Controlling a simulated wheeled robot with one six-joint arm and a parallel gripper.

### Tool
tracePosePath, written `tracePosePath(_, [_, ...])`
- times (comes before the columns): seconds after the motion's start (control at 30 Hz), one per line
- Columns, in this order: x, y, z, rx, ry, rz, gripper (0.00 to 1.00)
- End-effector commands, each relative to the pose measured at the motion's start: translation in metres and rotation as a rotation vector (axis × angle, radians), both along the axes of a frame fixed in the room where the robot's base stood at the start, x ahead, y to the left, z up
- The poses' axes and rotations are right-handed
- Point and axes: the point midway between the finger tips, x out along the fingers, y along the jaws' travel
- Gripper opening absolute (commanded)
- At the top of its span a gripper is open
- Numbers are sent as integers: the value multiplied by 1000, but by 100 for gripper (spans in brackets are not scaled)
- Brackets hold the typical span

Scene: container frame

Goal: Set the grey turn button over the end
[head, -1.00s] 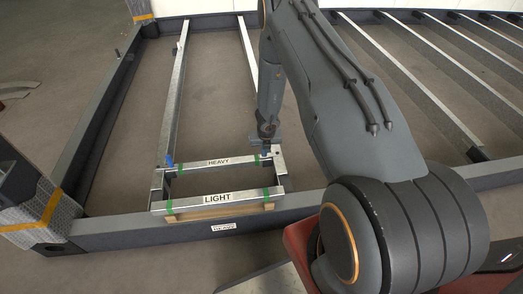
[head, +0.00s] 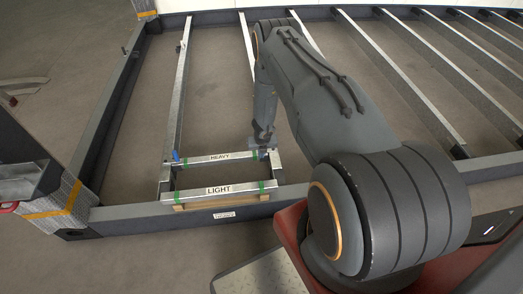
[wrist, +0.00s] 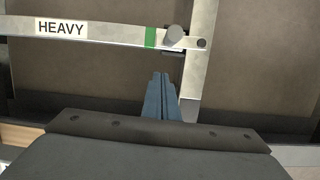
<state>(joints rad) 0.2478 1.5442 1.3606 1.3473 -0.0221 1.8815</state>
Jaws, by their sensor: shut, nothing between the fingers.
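The bar labelled HEAVY (head: 205,160) lies across two long metal rails, and shows in the wrist view (wrist: 110,35) with green tape near its right end. A grey round knob, which looks like the turn button (wrist: 174,35), stands at that right end. A dark round hole (wrist: 201,43) is in the rail just right of it. From this angle I cannot tell how the button is turned. My gripper (wrist: 160,76) has its blue fingers closed together and empty, below the button in the wrist view and apart from it. In the head view my gripper (head: 263,146) is partly hidden at the bar's right end.
The bar labelled LIGHT (head: 240,187) lies nearer, parallel to HEAVY. A blue peg (head: 176,156) stands at HEAVY's left end. The dark frame beam (head: 130,213) runs along the front. Several more rails (head: 430,90) lie to the right. The floor between the left rails is open.

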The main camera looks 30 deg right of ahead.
Motion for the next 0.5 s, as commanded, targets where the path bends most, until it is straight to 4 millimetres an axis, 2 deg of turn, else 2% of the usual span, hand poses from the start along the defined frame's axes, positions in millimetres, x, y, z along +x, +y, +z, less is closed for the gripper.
tracePosePath(0.03, [-1, 0, 13, -1, -3, 0, 0])
tracePosePath(0.5, [-13, 7, 72, -1, -3, 1, 0])
